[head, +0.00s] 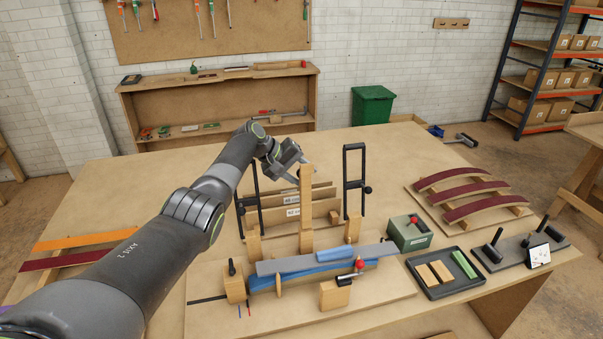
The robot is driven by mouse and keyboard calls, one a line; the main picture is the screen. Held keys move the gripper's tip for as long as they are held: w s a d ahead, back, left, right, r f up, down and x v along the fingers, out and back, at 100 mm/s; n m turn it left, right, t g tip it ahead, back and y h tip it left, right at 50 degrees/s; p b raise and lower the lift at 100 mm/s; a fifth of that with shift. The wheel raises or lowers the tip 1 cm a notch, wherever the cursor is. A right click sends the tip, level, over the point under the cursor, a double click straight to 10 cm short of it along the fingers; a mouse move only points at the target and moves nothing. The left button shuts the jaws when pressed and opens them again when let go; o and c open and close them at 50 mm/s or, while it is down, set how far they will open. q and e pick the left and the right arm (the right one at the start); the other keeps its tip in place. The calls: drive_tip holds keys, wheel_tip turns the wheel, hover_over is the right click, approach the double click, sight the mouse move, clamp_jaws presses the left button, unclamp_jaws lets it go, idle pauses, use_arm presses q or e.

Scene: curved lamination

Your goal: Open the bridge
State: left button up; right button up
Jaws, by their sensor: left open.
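A bending jig on a wooden baseboard (205,318) stands at the front middle of the table. It holds a blue form (320,275) with a long grey strip (290,264) along its top. A tall wooden bar (306,215) stands upright behind the strip; it looks like the bridge, raised, but I cannot tell for certain. A red-knobbed toggle (358,266) sits at the jig's front right. My left gripper (301,170) is open beside the top of the bar; its fingertips are partly hidden, and I cannot tell whether they touch it. My right gripper is out of view.
Two black upright handles (354,180) and wooden boards stand behind the jig. A green box (409,233), a dark tray (449,289) with small blocks, and curved red laminations (462,190) lie to the right. Coloured strips (85,238) lie left. The table's back left is clear.

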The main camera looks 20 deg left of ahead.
use_arm(q)
drive_tip(key=shift+r, duration=0.1)
wheel_tip(320, 180, up, 10)
drive_tip(key=b, duration=0.2)
drive_tip(key=shift+b, duration=0.4)
drive_tip(key=shift+s+d+r, duration=0.1)
drive_tip(key=shift+d+r, duration=0.05)
drive_tip(key=shift+w+a+f, duration=0.25)
drive_tip(key=shift+f, duration=0.05)
drive_tip(key=shift+s+d, duration=0.1)
drive_tip(key=shift+s, duration=0.05)
